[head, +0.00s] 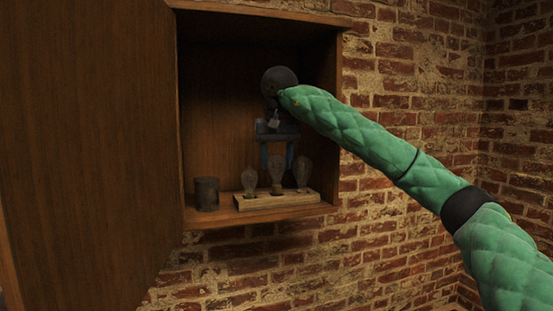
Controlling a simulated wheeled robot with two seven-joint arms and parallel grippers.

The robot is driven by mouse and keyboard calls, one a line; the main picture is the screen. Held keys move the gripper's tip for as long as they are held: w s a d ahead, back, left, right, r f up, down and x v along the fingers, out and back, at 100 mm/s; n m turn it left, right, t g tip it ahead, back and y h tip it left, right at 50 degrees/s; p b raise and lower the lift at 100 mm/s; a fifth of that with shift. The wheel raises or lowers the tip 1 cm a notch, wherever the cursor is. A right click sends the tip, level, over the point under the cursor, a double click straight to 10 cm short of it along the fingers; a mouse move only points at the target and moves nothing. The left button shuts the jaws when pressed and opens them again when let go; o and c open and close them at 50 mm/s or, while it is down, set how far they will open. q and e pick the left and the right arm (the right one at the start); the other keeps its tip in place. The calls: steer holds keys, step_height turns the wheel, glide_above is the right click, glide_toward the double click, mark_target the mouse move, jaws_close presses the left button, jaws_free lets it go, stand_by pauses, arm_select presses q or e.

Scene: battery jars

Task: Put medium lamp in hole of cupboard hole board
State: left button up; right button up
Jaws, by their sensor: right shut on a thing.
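The cupboard hole board (288,202) is a pale wooden block on the cupboard floor. Three clear glass lamps show at it: one at the left (249,181), one in the middle (277,174) and one at the right (302,171). The middle one appears to be the medium lamp. My right gripper (277,164) points down over the board, its blue fingers on either side of the middle lamp, shut on it. The lamp's base is at the board; I cannot tell how deep it sits. My left gripper is out of view.
The wooden cupboard (218,115) hangs on a brick wall (420,110). Its open door (90,150) fills the left. A dark cylindrical jar (207,194) stands left of the board. The cupboard's side wall is close to my right arm.

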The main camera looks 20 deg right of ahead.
steer(key=shift+f+b, duration=0.4)
steer(key=shift+f, duration=0.35)
stand_by(0.5)
steer(key=o, duration=1.2)
steer(key=shift+c, duration=0.2)
